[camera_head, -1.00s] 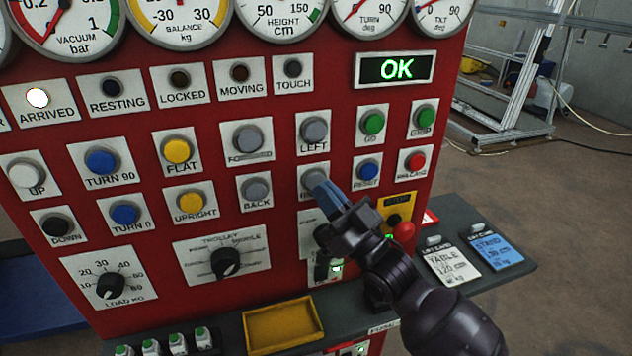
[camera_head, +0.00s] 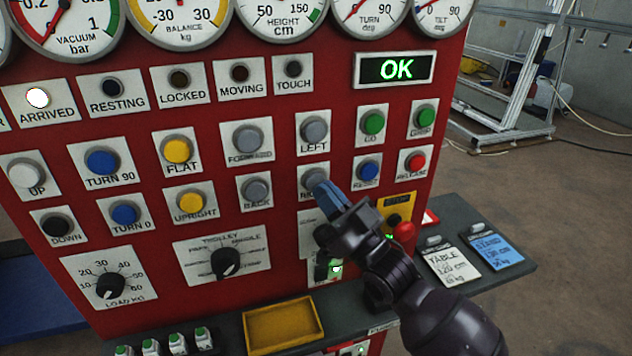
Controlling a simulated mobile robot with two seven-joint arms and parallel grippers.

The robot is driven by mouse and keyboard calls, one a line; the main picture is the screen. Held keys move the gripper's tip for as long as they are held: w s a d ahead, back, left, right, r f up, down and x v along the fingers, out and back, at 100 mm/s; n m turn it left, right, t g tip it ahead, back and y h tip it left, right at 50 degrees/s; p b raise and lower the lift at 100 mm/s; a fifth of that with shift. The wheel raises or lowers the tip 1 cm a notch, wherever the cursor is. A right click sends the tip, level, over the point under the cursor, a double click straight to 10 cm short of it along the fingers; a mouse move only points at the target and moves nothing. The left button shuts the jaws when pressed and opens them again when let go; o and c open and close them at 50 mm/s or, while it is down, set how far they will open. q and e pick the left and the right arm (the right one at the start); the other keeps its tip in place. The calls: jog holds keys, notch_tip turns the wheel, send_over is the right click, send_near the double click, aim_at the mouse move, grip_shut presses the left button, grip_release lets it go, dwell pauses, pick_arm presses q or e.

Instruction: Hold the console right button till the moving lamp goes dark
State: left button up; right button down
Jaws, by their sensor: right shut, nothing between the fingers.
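The red console (camera_head: 300,245) fills the left and middle of the head view. Its right button (camera_head: 313,178) is grey and sits below the LEFT button (camera_head: 314,130); its label is mostly covered. My right gripper (camera_head: 322,190) is shut and empty, with its blue fingertips at the lower edge of this button. I cannot tell whether the button is pressed in. The MOVING lamp (camera_head: 240,73) is dark. The ARRIVED lamp (camera_head: 37,97) is lit white. The display (camera_head: 395,69) reads OK in green. My left gripper is out of view.
The BACK button (camera_head: 255,191) is left of the fingertips, the RESET button (camera_head: 368,171) right. A red knob (camera_head: 403,231) on a yellow plate is close to my right wrist. A yellow tray (camera_head: 283,325) sits on the ledge below. Two cards (camera_head: 451,266) (camera_head: 494,250) lie at right.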

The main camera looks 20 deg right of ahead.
jog(key=shift+w, duration=0.1)
dwell(0.6)
jog(key=shift+w, duration=0.35)
jog(key=shift+w, duration=0.4)
dwell(3.8)
jog(key=shift+s, duration=0.2)
jog(key=shift+s+p, duration=0.4)
jog(key=shift+s, duration=0.25)
jog(key=shift+s, duration=0.1)
jog(key=shift+s+d+p, duration=0.1)
jog(key=shift+s+p, duration=0.75)
jog(key=shift+s, duration=1.55)
